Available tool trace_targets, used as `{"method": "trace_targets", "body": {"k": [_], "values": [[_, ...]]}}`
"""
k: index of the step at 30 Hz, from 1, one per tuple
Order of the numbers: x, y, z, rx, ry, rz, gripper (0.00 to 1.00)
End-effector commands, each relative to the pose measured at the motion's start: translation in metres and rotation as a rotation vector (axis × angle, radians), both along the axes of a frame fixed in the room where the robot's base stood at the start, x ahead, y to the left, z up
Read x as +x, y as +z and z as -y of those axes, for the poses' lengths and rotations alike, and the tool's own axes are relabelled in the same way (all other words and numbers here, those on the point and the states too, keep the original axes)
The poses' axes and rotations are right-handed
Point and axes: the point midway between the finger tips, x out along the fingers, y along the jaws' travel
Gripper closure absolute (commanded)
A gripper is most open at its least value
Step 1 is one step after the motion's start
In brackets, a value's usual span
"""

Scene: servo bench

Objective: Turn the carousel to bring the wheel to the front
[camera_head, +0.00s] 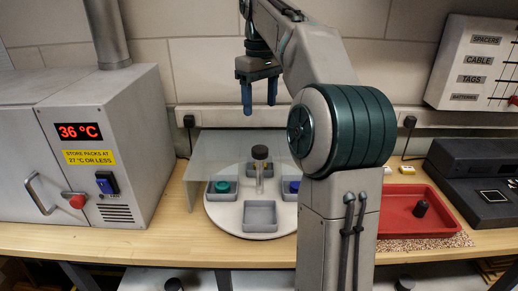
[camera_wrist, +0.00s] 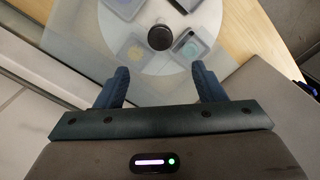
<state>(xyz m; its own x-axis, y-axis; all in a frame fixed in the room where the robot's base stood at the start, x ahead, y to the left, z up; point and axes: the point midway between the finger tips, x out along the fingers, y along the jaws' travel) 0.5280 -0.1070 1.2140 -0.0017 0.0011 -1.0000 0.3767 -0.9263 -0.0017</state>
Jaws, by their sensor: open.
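The carousel (camera_head: 222,217) is a pale round disc on the bench, with a central post topped by a dark knob (camera_head: 260,152). Grey trays sit around it. The front tray (camera_head: 260,217) looks empty. The left tray holds a teal-green round piece (camera_head: 222,186), and the right tray holds a blue piece (camera_head: 294,186), partly hidden by my arm. The back tray's contents are unclear. I cannot tell which piece is the wheel. My gripper (camera_head: 260,108) is open and empty, fingers down, above and behind the knob. In the wrist view the knob (camera_wrist: 160,37) lies beyond the open fingers (camera_wrist: 160,88).
A clear panel (camera_head: 215,150) stands over the carousel's back and left part. A grey cabinet (camera_head: 125,130) reading 36 °C is at left. A red tray (camera_head: 400,222) with a dark cylinder (camera_head: 421,208) and a black device (camera_head: 470,165) are at right. Bench in front-left is clear.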

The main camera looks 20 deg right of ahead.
Motion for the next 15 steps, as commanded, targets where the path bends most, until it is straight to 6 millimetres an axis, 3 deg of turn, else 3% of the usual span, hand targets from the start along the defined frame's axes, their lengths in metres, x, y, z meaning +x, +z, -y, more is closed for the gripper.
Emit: {"method": "trace_targets", "body": {"k": [15], "values": [[-0.001,-0.102,0.000,-0.001,-0.003,-0.001,0.37]]}}
